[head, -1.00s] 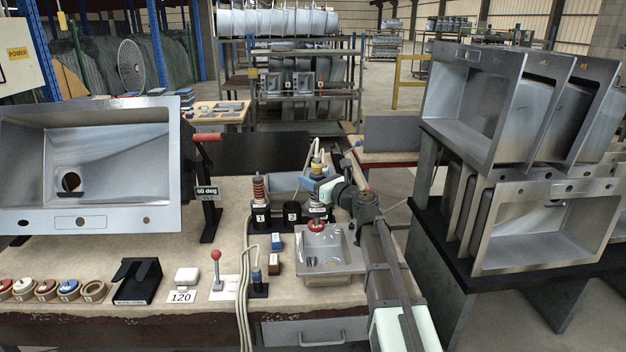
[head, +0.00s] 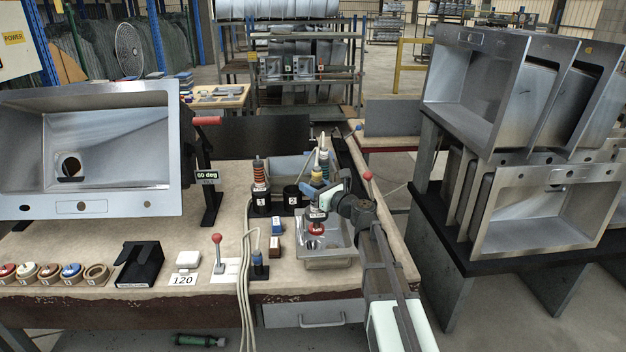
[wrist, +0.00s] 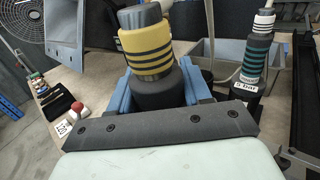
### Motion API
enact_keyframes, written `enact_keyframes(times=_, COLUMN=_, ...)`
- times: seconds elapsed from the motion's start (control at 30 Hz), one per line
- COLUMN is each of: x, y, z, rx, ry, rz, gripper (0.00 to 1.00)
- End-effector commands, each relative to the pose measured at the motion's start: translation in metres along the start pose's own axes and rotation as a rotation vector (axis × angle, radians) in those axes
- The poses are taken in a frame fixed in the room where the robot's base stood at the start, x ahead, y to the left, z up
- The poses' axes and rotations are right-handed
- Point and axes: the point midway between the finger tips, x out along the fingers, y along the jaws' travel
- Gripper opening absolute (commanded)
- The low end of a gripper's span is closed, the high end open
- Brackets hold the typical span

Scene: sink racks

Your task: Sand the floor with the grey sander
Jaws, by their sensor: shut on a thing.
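My gripper (head: 323,193) is shut on a sander with a grey top, yellow-and-black bands and a dark body. In the wrist view, the sander (wrist: 146,45) stands between the blue fingers of my gripper (wrist: 163,88). In the head view, its red disc (head: 316,229) points down over the small grey sink (head: 338,262) on the bench. The disc overlaps the basin near the drain; I cannot tell whether it touches the basin floor. My arm hides part of the sink's right side.
An orange-banded tool (head: 259,172) stands in holder 1 (head: 261,204); holder 2 (head: 291,197) is beside it. A teal-banded tool (head: 323,160) stands behind my gripper. Two small blocks (head: 276,235) lie left of the sink. A large tilted sink (head: 105,195) stands at left.

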Motion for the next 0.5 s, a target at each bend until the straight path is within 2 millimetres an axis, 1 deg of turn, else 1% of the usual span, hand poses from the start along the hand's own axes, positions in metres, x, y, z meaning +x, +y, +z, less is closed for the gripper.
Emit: enact_keyframes(times=0.5, x=-0.001, y=0.0, z=-0.045, rx=0.001, ry=-0.001, rz=0.001, gripper=0.0)
